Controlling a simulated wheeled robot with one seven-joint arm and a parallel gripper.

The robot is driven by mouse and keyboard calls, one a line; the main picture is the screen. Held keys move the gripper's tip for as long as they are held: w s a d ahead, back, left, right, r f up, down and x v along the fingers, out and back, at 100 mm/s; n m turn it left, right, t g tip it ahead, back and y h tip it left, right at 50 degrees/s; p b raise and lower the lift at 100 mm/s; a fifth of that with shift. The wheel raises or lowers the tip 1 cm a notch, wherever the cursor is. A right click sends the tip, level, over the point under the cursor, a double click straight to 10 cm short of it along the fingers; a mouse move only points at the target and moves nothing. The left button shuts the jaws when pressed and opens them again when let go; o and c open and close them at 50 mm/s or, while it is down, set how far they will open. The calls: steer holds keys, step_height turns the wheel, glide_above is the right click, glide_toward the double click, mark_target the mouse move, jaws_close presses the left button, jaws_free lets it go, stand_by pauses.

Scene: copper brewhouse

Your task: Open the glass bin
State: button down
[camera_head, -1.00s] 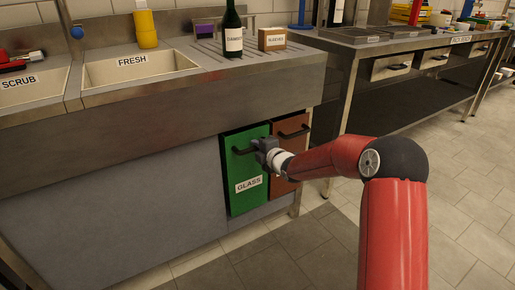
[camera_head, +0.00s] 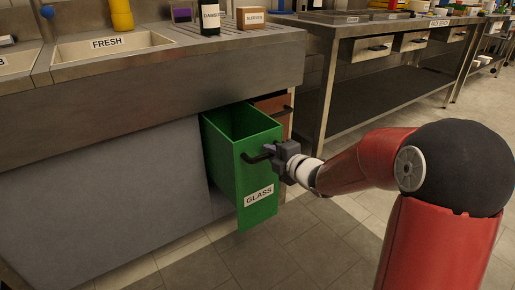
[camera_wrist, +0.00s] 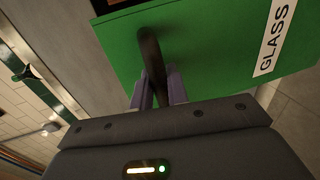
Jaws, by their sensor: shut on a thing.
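The green glass bin (camera_head: 256,178) is pulled well out from under the sink counter, and its open top shows an empty-looking dark inside. Its front carries a white GLASS label (camera_head: 258,195) and a dark bar handle (camera_head: 252,159). My gripper (camera_head: 272,152) is shut on the handle in front of the bin. In the wrist view, the two fingers of my gripper (camera_wrist: 160,92) close around the dark handle (camera_wrist: 151,55), with the green front (camera_wrist: 215,50) right behind it and the GLASS label (camera_wrist: 274,40) to the right.
A brown bin (camera_head: 274,103) sits closed beside the green one. The steel counter (camera_head: 180,85) with the FRESH sink (camera_head: 110,50), a dark bottle (camera_head: 210,17) and a small box (camera_head: 250,18) stands above. Tiled floor (camera_head: 310,240) in front is clear.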

steer(key=shift+f+v, duration=0.2)
steer(key=shift+v, duration=0.85)
steer(key=shift+f+v, duration=0.2)
steer(key=shift+v, duration=0.85)
steer(key=c, duration=1.5)
jaws_free()
steer(key=shift+o, duration=0.2)
steer(key=shift+s+d, duration=0.1)
steer(key=v, duration=0.7)
steer(key=shift+s+d, duration=0.15)
steer(key=shift+s, duration=0.1)
steer(key=shift+r, duration=0.1)
